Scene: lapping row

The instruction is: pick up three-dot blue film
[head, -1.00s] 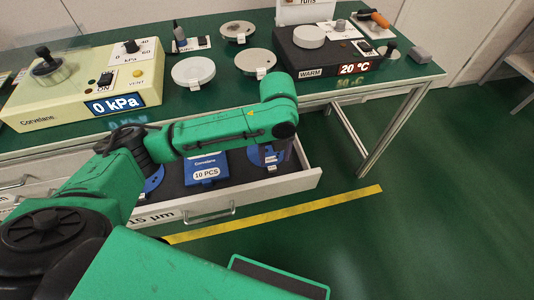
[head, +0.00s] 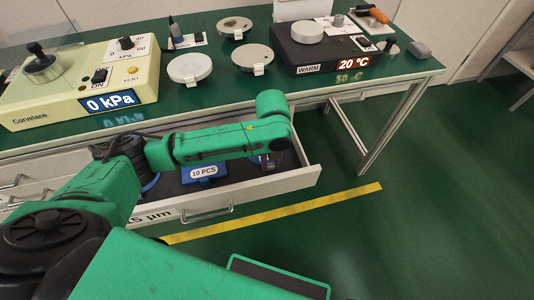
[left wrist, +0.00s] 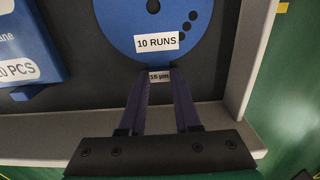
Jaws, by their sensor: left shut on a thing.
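The blue film (left wrist: 130,35) is a round blue disc with a dark centre hole, a cluster of dark dots on its right side and a white "10 RUNS" label. It lies in the open drawer. In the head view my left arm covers most of the film and the gripper. My right gripper is not in view.
The open drawer (head: 235,205) has a dark floor and pale walls; its right wall (left wrist: 249,65) is close to the film. A blue "10 PCS" box (head: 203,172) lies left of the film. Above is the green bench with a gauge box (head: 80,80) and warm plate (head: 318,55).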

